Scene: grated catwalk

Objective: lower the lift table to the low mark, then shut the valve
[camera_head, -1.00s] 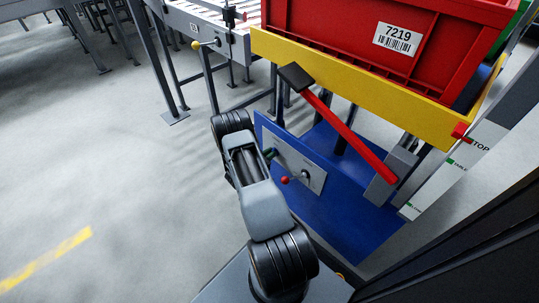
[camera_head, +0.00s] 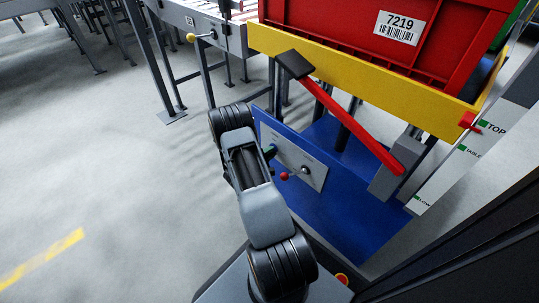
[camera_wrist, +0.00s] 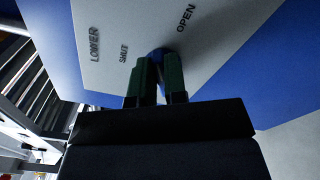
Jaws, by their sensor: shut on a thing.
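The lift table (camera_head: 350,75) is a yellow platform above a blue base (camera_head: 335,210), with a red crate (camera_head: 345,30) on it. A red pointer (camera_head: 468,121) on the platform sits close to the TOP mark (camera_head: 483,124); the LOW mark (camera_head: 420,199) is well below it. A pale valve panel (camera_head: 312,170) is on the base. It carries the words LOWER, SHUT and OPEN in the wrist view. My gripper (camera_wrist: 158,78), with green fingertips, is shut on a blue knob (camera_wrist: 158,53) there, mostly hidden. It shows partly in the head view (camera_head: 270,152).
A small lever with a red ball (camera_head: 285,176) is on the same panel, right beside my gripper. A red bar with a black pad (camera_head: 345,120) slants across the lift's front. A roller conveyor (camera_head: 210,25) stands behind. The floor (camera_head: 100,150) at left is clear.

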